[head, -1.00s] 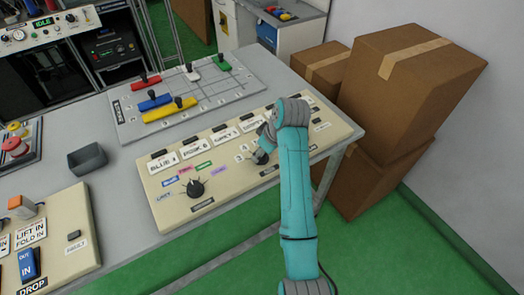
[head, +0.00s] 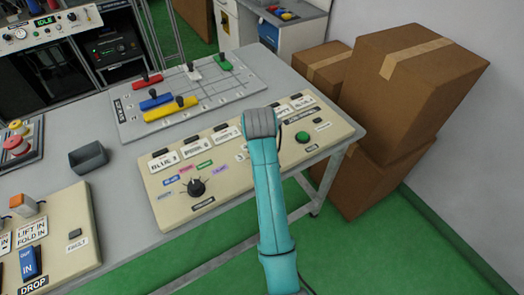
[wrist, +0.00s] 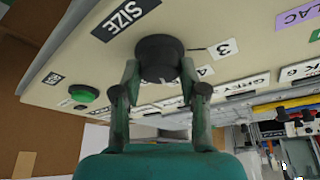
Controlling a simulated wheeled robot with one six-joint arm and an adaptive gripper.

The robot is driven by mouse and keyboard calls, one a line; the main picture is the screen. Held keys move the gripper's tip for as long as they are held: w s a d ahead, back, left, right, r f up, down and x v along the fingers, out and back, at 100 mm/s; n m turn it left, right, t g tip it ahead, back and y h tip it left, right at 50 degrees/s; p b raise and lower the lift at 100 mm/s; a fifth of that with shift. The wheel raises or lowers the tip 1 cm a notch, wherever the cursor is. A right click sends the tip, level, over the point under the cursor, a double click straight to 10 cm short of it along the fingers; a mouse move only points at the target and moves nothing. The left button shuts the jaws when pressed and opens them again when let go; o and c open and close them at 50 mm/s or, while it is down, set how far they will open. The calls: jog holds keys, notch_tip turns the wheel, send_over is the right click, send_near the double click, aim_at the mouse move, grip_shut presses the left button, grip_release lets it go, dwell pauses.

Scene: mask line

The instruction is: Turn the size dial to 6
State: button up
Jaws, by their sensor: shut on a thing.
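The black size dial (wrist: 160,58) is on the beige panel in the wrist view, beside the black SIZE label (wrist: 125,18). The number 3 label (wrist: 224,48) is on its right, with a 4 label (wrist: 205,71) partly showing below. My gripper (wrist: 159,72) has one finger on each side of the dial and is shut on it. The dial's pointer cannot be made out. In the head view my teal arm covers the dial and the gripper.
On the same panel a second black dial (head: 196,187) has coloured labels around it, and a green button (head: 302,137) is at the right. A grey tray with coloured levers (head: 185,98) lies behind. Cardboard boxes (head: 405,85) stand at the right.

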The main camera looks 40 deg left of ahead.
jog(key=m+h, duration=0.1)
jog(key=m, duration=0.3)
jog(key=shift+s+a+m+t+h, duration=0.1)
jog(key=shift+m+t+h, duration=0.2)
jog(key=shift+h, duration=0.1)
jog(key=shift+m+h, duration=0.6)
jog(key=shift+m, duration=1.1)
jog(key=o, duration=1.1)
jog(key=shift+o, duration=0.2)
jog(key=shift+r, duration=0.1)
jog(key=v, duration=0.7)
jog(key=shift+s+a, duration=0.1)
jog(key=shift+a, duration=0.05)
